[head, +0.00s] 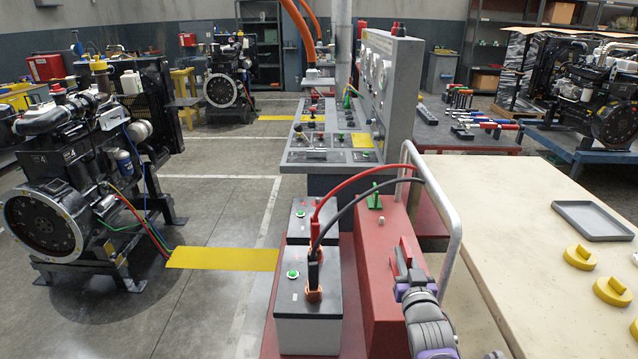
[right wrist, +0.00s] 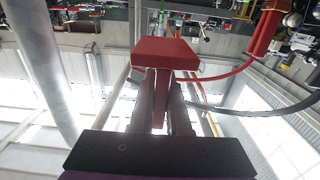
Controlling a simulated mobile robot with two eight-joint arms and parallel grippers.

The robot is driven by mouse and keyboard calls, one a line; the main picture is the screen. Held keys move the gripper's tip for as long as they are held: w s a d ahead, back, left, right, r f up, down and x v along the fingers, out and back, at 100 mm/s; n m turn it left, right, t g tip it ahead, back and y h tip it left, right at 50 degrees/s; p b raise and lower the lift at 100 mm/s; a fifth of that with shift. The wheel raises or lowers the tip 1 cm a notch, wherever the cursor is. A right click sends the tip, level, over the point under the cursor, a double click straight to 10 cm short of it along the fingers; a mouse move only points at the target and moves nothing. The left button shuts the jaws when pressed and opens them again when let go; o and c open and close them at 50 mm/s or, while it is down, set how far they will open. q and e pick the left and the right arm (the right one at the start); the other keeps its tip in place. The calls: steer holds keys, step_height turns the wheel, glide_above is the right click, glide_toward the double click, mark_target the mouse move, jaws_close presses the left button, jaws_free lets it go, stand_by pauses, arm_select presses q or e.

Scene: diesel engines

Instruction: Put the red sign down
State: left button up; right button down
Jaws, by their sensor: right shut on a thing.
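The red sign (right wrist: 165,54) shows in the right wrist view as a flat red plate with a narrow stem between my fingers. My right gripper (right wrist: 160,95) is shut on that stem. In the head view my right gripper (head: 407,262) is beside or over the red cabinet, and a small red part of the sign (head: 408,247) shows at its fingertips. I cannot tell whether the sign touches the cabinet. My left gripper is not in view.
The red cabinet (head: 380,290) has a green peg (head: 375,197) on top and a metal handrail (head: 452,210) beside it. Red and black cables arch near my gripper from a battery (head: 308,320). A beige table (head: 520,225) at right has a grey tray (head: 592,220) and yellow parts.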

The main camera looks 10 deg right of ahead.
steer(key=shift+w+a+r+p, duration=0.2)
steer(key=shift+w+a+p, duration=0.05)
steer(key=shift+a+p, duration=0.05)
steer(key=w+a+n+y+p, duration=0.1)
steer(key=w+a+y+p, duration=0.1)
steer(key=w+a+p, duration=0.2)
steer(key=w+a+n+y+p, duration=0.1)
steer(key=w+a+p, duration=0.3)
steer(key=a, duration=0.6)
steer(key=shift+w+r+n+y+p, duration=0.3)
steer(key=shift+r+y+p, duration=0.15)
steer(key=shift+p, duration=0.75)
steer(key=shift+s+a, duration=0.1)
